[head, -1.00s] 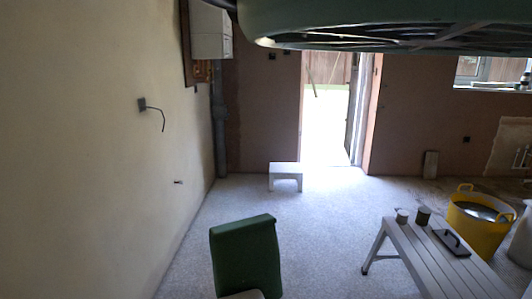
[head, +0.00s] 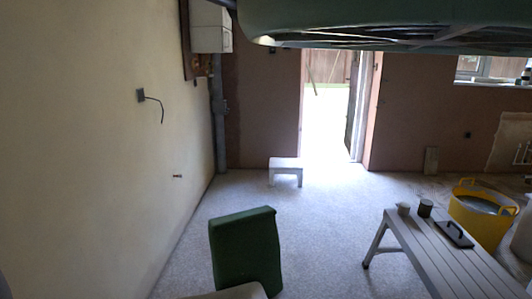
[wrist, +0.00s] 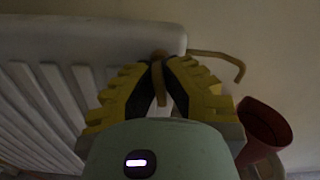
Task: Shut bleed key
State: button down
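The wrist view shows a white radiator (wrist: 40,95) with ribbed panels, its top corner ending near the picture's centre. A tan, brass-looking bleed key (wrist: 160,84) stands at that corner. My gripper (wrist: 158,66), with yellow and black fingers, is closed around it, the key's thin tan part showing between the fingertips. A bent tan rod (wrist: 218,54) reaches right from behind the corner; whether it joins the key is hidden. The radiator, key and gripper do not show in the head view.
A dark red cup (wrist: 264,130) sits right of my gripper. In the head view are a wall socket with loose cable (head: 141,95), a white step stool (head: 285,164), a bench (head: 440,248) with tins and a trowel, and a yellow tub (head: 480,222).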

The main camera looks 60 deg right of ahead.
jog(key=shift+w+m, duration=0.1)
jog(key=shift+m, duration=0.4)
jog(key=shift+f, duration=0.1)
jog(key=shift+d+m, duration=0.1)
jog(key=shift+m, duration=0.3)
jog(key=shift+m+b, duration=0.5)
jog(key=shift+m, duration=0.3)
jog(key=c, duration=0.9)
grip_release()
jog(key=shift+c, duration=0.2)
